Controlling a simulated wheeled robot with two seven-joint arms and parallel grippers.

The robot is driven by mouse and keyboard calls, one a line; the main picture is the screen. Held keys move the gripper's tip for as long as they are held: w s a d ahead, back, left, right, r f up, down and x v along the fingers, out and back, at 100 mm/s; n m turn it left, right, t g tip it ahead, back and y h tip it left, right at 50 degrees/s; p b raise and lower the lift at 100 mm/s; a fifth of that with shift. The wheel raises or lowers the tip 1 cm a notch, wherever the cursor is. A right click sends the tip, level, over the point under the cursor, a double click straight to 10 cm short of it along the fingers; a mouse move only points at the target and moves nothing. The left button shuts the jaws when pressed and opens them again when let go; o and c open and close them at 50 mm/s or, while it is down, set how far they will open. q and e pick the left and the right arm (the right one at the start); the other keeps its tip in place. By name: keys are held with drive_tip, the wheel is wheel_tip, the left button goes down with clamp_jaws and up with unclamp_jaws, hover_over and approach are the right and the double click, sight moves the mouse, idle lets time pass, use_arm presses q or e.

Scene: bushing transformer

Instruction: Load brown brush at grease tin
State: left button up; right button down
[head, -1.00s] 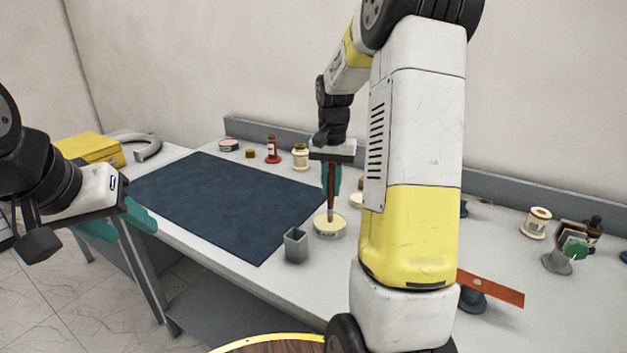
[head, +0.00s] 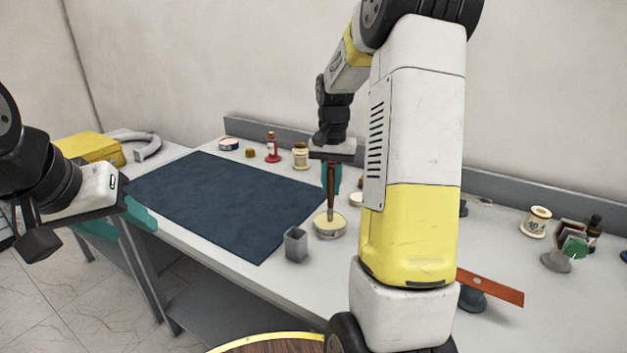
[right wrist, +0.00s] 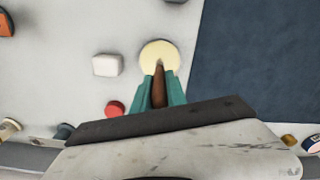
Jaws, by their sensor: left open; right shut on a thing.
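The brown brush (head: 331,188) hangs upright, handle up, in my right gripper (head: 331,176), which is shut on its handle. Its lower end is at the pale yellow top of the grease tin (head: 329,229); I cannot tell how deep it sits. In the right wrist view the brush (right wrist: 158,88) lies between the teal fingers of my right gripper (right wrist: 160,86), with its tip over the grease tin (right wrist: 159,52). My left gripper (head: 118,222) is open and empty, off the table's front left edge.
A dark blue mat (head: 230,200) covers the table's left part. A small grey square holder (head: 296,244) stands just left of the tin. Several bottles and spools, including a red bottle (head: 273,148), line the back. A yellow case (head: 90,148) lies far left.

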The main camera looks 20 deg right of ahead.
sight(332, 167)
drive_tip(key=shift+r, duration=3.45)
